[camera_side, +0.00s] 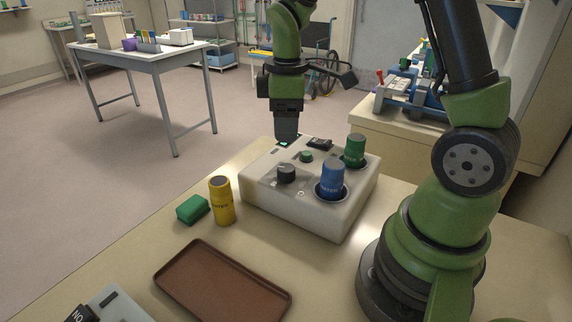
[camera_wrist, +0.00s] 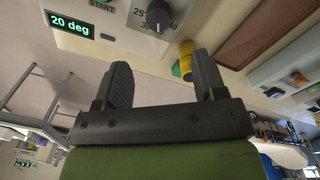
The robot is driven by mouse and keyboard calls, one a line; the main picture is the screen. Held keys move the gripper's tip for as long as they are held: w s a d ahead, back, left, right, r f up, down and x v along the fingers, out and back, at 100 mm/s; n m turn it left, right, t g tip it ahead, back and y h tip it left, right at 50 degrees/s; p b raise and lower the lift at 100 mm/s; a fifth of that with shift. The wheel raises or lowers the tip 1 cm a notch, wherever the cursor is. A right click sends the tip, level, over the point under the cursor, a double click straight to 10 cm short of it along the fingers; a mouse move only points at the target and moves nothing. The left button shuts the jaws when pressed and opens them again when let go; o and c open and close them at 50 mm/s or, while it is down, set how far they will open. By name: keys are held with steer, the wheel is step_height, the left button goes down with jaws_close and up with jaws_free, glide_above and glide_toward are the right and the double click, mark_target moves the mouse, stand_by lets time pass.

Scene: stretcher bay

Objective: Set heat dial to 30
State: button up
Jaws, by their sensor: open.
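A white control box (camera_side: 322,205) stands on the table in the side view. Its black heat dial (camera_side: 286,173) is on the top, at the front left. In the wrist view the dial (camera_wrist: 158,14) shows at the top edge with scale numbers around it; its pointer is hard to read. The lit display (camera_wrist: 69,22) reads "20 deg". My gripper (camera_side: 286,141) points down over the far left corner of the box, by the display, apart from the dial. In the wrist view my gripper (camera_wrist: 160,62) has its fingers spread with nothing between them.
A blue cylinder (camera_side: 332,177) and a green cylinder (camera_side: 355,150) stand in the box, close right of the dial. A green button (camera_side: 306,156) and black switch (camera_side: 320,143) lie behind it. A yellow cylinder (camera_side: 222,200), green block (camera_side: 192,209) and brown tray (camera_side: 222,282) are on the table.

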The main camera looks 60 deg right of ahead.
mark_target(286, 168)
steer(key=shift+w+d+f, duration=0.1)
steer(key=shift+d+f, duration=0.05)
steer(key=shift+f, duration=0.7)
step_height(286, 168, down, 9)
steer(key=shift+w+d+r, duration=0.1)
steer(key=shift+d, duration=0.05)
steer(key=shift+c, duration=0.2)
steer(key=c, duration=0.9)
